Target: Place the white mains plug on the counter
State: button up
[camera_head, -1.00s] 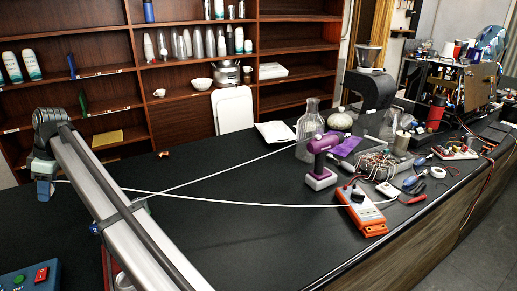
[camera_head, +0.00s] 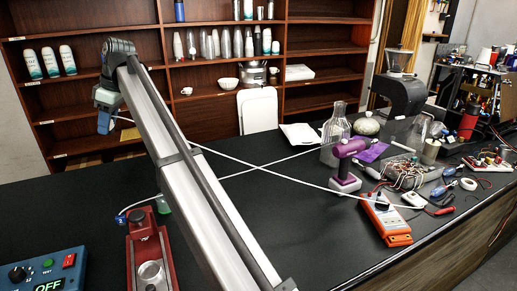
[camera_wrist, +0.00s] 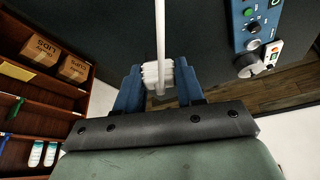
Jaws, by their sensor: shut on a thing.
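The white mains plug (camera_wrist: 152,78) is between the blue fingers of my gripper (camera_wrist: 160,82) in the wrist view, with its white cable running away from it. In the head view my gripper (camera_head: 104,122) is at the left, raised, with the shelves behind it. The plug itself is hardly visible there. The white cable (camera_head: 262,168) hangs from the gripper across to the orange power strip (camera_head: 385,220). The black counter (camera_head: 290,225) lies below and to the right of the gripper.
A red tamper-like stand (camera_head: 150,255) and a blue control box (camera_head: 45,272) stand at the front left. A second white cable with a blue tag (camera_head: 121,218) crosses the counter. A purple drill (camera_head: 348,160) and glass flask (camera_head: 335,130) stand right. The middle counter is mostly clear.

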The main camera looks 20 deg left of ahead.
jog(key=w+d+m+t, duration=0.1)
jog(key=w+d+m, duration=0.2)
jog(key=w+d, duration=1.35)
jog(key=w+d+m+t, duration=0.1)
jog(key=w+d+m, duration=0.3)
jog(key=w+d, duration=1.3)
jog(key=w+d+m+t, duration=0.2)
jog(key=d+m, duration=0.2)
jog(key=d, duration=2)
jog(key=w+d+m+t, duration=0.1)
jog(key=w+d+m, duration=0.15)
jog(key=d, duration=2.25)
jog(key=shift+m+h, duration=0.25)
jog(key=shift+h, duration=0.05)
jog(key=shift+a+f, duration=0.2)
jog(key=shift+f, duration=6.85)
jog(key=shift+a+f, duration=0.2)
jog(key=shift+f, duration=6.8)
jog(key=shift+f, duration=0.15)
jog(key=o, duration=0.7)
jog(key=shift+o, duration=0.2)
